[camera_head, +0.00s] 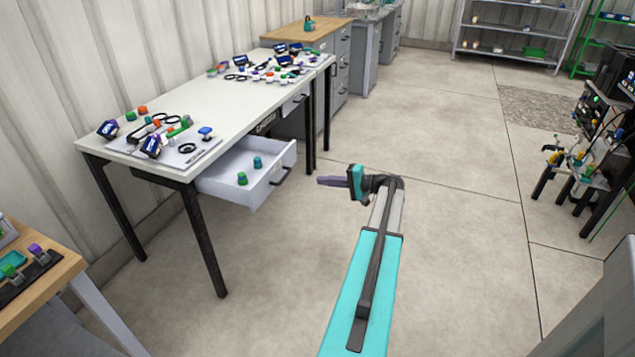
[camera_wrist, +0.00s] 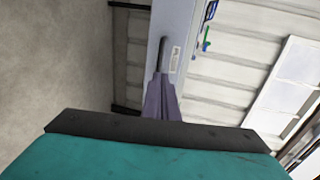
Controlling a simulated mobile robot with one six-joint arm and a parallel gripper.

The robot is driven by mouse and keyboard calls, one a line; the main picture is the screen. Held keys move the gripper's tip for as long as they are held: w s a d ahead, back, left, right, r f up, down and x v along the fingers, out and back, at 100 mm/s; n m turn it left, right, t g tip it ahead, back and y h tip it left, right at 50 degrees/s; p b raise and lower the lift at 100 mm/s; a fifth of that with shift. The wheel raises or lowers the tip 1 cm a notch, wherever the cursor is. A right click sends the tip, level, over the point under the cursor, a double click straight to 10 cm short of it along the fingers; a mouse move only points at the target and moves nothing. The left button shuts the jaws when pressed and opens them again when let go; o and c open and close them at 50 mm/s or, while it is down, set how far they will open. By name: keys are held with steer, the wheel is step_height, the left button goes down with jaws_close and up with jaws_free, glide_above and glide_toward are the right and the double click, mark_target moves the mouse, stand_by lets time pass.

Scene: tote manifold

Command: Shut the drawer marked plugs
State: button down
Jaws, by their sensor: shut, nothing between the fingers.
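A light grey drawer (camera_head: 268,190) stands pulled open under the near end of the white-topped table. A green piece (camera_head: 242,178) and a teal piece (camera_head: 257,162) lie inside it. Its front and dark handle (camera_wrist: 162,50) show in the wrist view, with a small white label (camera_wrist: 175,58) whose text I cannot read. My gripper (camera_head: 320,180) is shut and empty, with purple fingers pointing left at the drawer front. In the head view a gap shows between the fingertips and the front. In the wrist view the fingers (camera_wrist: 160,85) overlap the handle's lower end; I cannot tell whether they touch.
The white-topped table (camera_head: 210,95) carries many small parts and has black legs. A second drawer (camera_head: 295,102) farther along appears shut. A wooden bench (camera_head: 30,285) stands at the lower left. Open floor (camera_head: 440,230) lies to the right of my arm.

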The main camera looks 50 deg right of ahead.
steer(key=p+x, duration=0.2)
steer(key=x, duration=1.1)
